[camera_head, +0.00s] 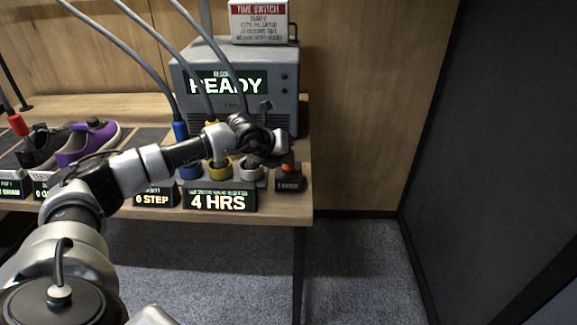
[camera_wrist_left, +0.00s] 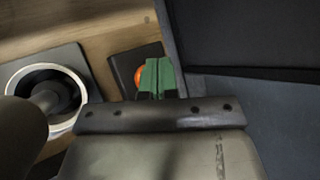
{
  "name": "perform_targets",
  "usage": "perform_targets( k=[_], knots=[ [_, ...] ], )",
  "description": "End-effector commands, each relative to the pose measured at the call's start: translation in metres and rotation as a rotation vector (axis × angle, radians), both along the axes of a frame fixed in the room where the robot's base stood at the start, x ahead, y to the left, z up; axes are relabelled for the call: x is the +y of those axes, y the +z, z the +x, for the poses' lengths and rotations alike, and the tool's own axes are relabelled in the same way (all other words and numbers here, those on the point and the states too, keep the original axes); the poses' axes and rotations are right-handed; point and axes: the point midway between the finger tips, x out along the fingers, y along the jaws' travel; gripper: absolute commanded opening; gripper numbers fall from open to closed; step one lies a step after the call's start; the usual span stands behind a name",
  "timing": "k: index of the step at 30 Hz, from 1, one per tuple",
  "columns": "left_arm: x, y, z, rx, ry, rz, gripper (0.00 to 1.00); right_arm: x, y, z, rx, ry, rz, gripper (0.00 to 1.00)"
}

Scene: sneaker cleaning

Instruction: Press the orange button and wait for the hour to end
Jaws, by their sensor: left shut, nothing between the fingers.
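The orange button (camera_head: 287,167) sits on a small black box (camera_head: 290,182) at the right front corner of the table. My left gripper (camera_head: 282,148) is shut and empty, just above the button. In the left wrist view the closed green fingertips (camera_wrist_left: 158,78) partly cover the orange button (camera_wrist_left: 139,76); I cannot tell whether they touch it. A grey machine (camera_head: 285,75) behind shows "READY" on its screen (camera_head: 228,84). A display in front (camera_head: 219,201) reads "4 HRS". My right gripper is not in view.
Blue, yellow and white ringed sockets stand left of the button, with the white one (camera_head: 251,171) closest. Cables hang over the table. A purple sneaker (camera_head: 88,142) lies at the left. A time switch sign (camera_head: 259,22) stands on the machine. Open floor (camera_head: 365,260) lies to the right.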

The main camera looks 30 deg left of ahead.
Motion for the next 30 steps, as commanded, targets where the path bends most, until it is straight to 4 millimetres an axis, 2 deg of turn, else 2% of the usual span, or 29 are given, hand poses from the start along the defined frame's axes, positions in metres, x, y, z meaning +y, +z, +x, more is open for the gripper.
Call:
perform_targets(
  k=[21,30],
  knots=[
    [0.0,-0.007,0.0,0.002,-0.001,0.0,0.0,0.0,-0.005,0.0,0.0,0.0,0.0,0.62],
    [0.0,0.005,0.0,0.002,-0.001,0.0,0.0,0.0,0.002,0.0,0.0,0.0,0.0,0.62]
  ],
)
